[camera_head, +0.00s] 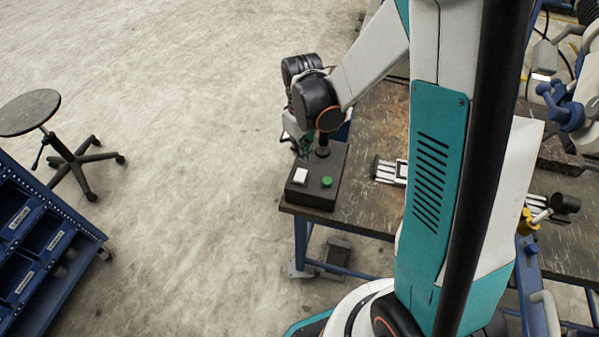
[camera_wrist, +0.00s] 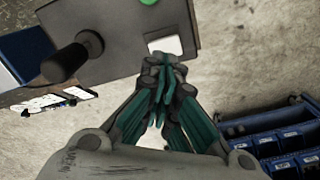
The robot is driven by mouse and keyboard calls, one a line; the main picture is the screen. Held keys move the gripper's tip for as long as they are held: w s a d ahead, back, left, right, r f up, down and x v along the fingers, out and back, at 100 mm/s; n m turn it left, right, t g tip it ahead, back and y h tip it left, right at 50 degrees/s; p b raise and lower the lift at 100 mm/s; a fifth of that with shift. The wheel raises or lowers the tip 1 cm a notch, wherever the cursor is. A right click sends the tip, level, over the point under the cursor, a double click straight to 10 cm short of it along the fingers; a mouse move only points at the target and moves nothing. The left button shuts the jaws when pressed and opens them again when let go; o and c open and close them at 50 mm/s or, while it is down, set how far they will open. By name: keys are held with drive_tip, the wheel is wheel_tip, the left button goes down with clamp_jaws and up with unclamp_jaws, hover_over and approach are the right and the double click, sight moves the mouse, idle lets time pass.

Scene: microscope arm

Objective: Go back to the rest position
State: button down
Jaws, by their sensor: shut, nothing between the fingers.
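My gripper (camera_wrist: 165,72) is shut and empty, its teal fingers pressed together in the wrist view. In that view its tips are beside the white button (camera_wrist: 166,45) of a dark control box (camera_wrist: 122,25); I cannot tell whether they touch it. In the head view the control box (camera_head: 335,192) sits on the near left corner of the table, with a white button (camera_head: 300,176), a green button (camera_head: 326,182) and a black knob (camera_head: 322,151). My gripper (camera_head: 299,143) is at the box's far left side there, partly hidden by my wrist.
The worktable (camera_head: 370,205) holds a metal device (camera_head: 391,170) right of the box. My column hides much of the table. A stool (camera_head: 62,140) and a blue bin rack (camera_head: 45,240) stand at left. The floor (camera_head: 190,130) between them and the table is clear.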

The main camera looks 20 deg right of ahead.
drive_tip(key=s+r+m+t+b, duration=0.4)
drive_tip(key=s+r+t, duration=0.3)
drive_tip(key=s+r, duration=0.8)
drive_tip(key=shift+m+b, duration=0.4)
drive_tip(key=shift+b, duration=0.05)
drive_tip(key=shift+w, duration=0.1)
idle(0.4)
